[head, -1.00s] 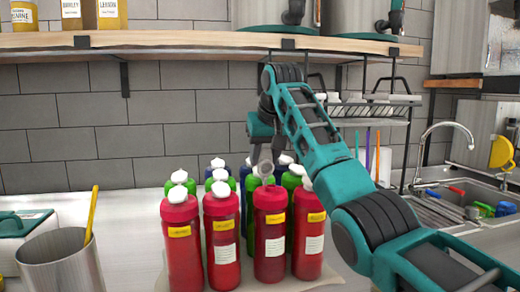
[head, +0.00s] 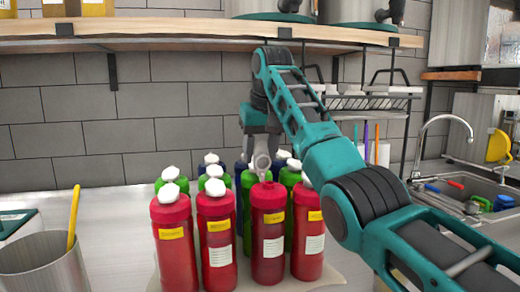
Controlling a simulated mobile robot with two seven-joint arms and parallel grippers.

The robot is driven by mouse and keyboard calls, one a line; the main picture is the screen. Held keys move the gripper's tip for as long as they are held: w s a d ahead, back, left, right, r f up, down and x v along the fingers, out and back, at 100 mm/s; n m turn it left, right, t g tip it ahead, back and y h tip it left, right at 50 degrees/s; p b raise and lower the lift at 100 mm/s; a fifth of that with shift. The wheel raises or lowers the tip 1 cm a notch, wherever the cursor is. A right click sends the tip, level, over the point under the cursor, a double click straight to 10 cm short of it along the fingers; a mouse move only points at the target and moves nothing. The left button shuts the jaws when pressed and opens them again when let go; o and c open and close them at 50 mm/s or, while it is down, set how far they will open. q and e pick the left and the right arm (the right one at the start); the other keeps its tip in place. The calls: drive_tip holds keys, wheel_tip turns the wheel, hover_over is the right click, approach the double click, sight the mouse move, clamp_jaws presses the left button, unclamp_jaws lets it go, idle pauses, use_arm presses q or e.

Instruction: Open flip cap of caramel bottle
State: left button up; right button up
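Several red bottles with white caps stand in a front row on the counter: the far-left one (head: 174,240), the second (head: 216,240), the third (head: 268,235) and the far-right one (head: 308,236). Green bottles (head: 246,208) and blue bottles stand behind them. The yellow labels are too small to read, so I cannot tell which bottle is caramel. My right gripper (head: 262,167) points down at the top of the third red bottle and hides its cap. I cannot tell whether it touches the cap or how its fingers stand. My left gripper is out of view.
The bottles stand close together on a pale tray (head: 330,281). A metal cup (head: 45,265) with a yellow stick is at the left. A wooden shelf (head: 180,30) runs above, and a dish rack (head: 365,103) and sink (head: 470,190) are to the right. Counter between cup and bottles is clear.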

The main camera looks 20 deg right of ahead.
drive_tip(key=o, duration=0.3)
drive_tip(key=shift+r, duration=0.1)
drive_tip(key=b+v, duration=0.1)
drive_tip(key=v, duration=1.1)
drive_tip(key=shift+s+r, duration=0.15)
drive_tip(key=shift+r, duration=0.25)
